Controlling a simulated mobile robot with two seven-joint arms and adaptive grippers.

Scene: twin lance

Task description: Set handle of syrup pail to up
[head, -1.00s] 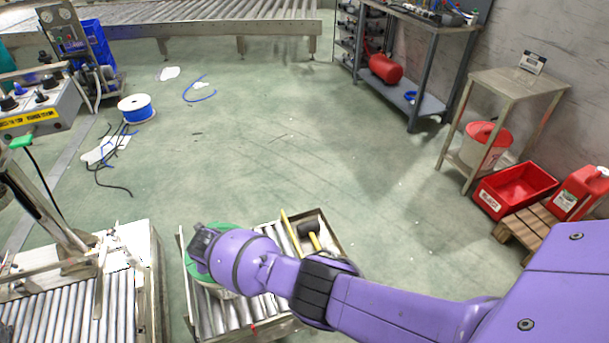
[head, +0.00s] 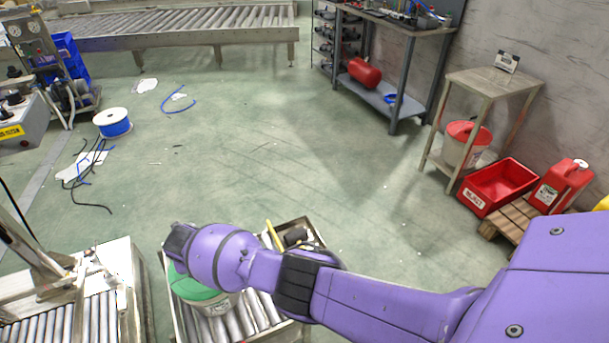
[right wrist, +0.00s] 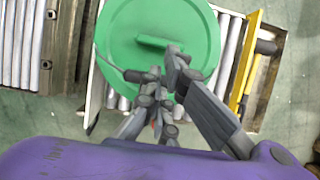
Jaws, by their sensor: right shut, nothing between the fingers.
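The pail, white with a green lid (head: 200,291), stands on a small roller cart at the bottom of the head view, partly hidden by my right arm. In the right wrist view its round green lid (right wrist: 125,25) fills the top middle, with a raised green bar (right wrist: 155,42) on it. A thin pale wire (right wrist: 113,66), seemingly the handle, lies low along the lid's left side toward my fingers. My right gripper (right wrist: 168,72) is shut and empty, over or near the lid's near edge; contact is unclear. In the head view it (head: 178,240) is mostly hidden. My left gripper is out of view.
The roller cart (head: 245,322) also carries a yellow-handled tool (head: 274,235). A roller conveyor (head: 70,318) stands to its left. Red bin (head: 498,187), wooden pallet (head: 505,222) and red canister (head: 560,187) are at right.

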